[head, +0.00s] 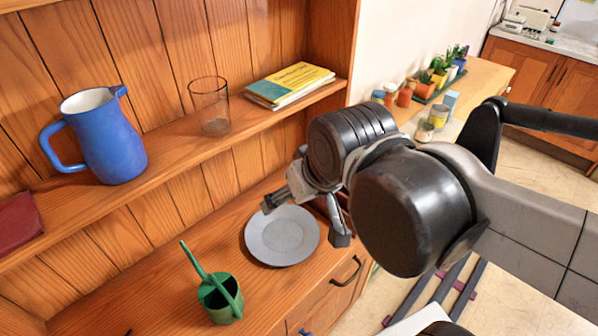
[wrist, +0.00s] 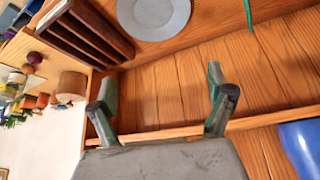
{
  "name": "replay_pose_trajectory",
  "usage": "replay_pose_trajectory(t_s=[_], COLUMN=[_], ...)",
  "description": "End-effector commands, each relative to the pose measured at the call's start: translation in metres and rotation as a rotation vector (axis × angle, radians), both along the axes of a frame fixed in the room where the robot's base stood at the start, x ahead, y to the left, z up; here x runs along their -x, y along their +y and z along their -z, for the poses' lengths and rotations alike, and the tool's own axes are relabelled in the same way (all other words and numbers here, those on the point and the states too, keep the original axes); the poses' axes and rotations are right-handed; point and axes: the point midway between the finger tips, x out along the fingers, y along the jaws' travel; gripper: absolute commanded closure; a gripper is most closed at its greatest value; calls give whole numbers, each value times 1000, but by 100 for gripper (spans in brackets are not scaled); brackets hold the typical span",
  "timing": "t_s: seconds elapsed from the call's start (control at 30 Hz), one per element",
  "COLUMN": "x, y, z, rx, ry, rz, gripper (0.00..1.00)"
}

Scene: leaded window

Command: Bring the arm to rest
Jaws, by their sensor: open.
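My gripper (head: 304,221) is in front of the wooden shelf unit, with its fingers spread wide and nothing between them. In the head view its fingertips overlap the area of a grey plate (head: 282,236), which lies on the lower counter. In the wrist view my gripper (wrist: 160,88) shows its two fingers apart in front of bare wood planks. The grey plate (wrist: 153,14) is at the top there, clear of the fingers. My arm reaches in from the right of the head view and hides part of the counter.
The upper shelf holds a blue jug (head: 103,136), a clear glass (head: 211,106) and a yellow book (head: 291,83). A green watering can (head: 220,297) stands on the counter left of the plate. A dark slatted rack (wrist: 88,35) is close to the left finger in the wrist view.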

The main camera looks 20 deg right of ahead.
Motion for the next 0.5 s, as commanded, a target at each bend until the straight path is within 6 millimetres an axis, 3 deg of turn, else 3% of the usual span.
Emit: replay_pose_trajectory(t_s=[0.2,0.5], x=[6,6], y=[-24,-26], z=[-7,-8], rx=[1,1], ry=[-73,-80], rz=[64,69], gripper=[14,14])
